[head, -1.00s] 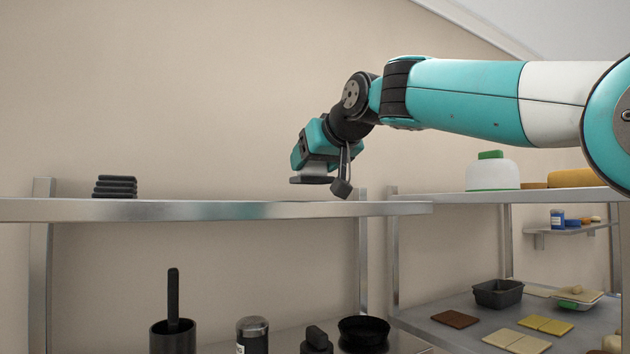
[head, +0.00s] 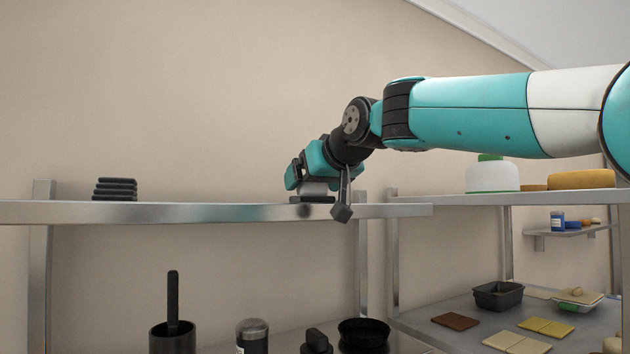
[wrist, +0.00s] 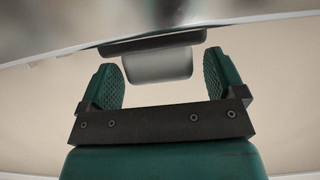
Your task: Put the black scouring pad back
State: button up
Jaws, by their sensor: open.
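The black scouring pad (head: 312,199) sits flat on the upper steel shelf, with a light grey block (head: 316,188) on top of it. My gripper (head: 312,180) is just above the pad, pointing down around the grey block. In the wrist view, the pad's dark slab (wrist: 150,42) and the grey block (wrist: 157,66) lie between the two fingers of my gripper (wrist: 162,70). The fingers are open, with a gap on both sides of the block. A stack of black pads (head: 115,189) stands at the left on the same shelf.
The upper shelf (head: 220,212) is clear between the stack and my gripper. Below are a dark pot (head: 172,340), a jar (head: 252,336) and a black pan (head: 364,333). A right-hand shelf (head: 460,197) carries a white container (head: 492,177) and yellow-orange items.

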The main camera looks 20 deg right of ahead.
jog(key=b+v, duration=0.4)
jog(key=v, duration=0.8)
jog(key=s+a+f+n+g+y, duration=0.1)
jog(key=s+a+f+n+g, duration=0.15)
jog(key=f, duration=0.95)
jog(key=s+a+f+n+g, duration=0.1)
jog(key=s+a+f+g, duration=0.25)
jog(key=f, duration=0.85)
jog(key=s+f+n+g, duration=0.1)
jog(key=s+f+g, duration=0.6)
jog(key=s+f, duration=1.1)
jog(key=shift+a+y, duration=0.3)
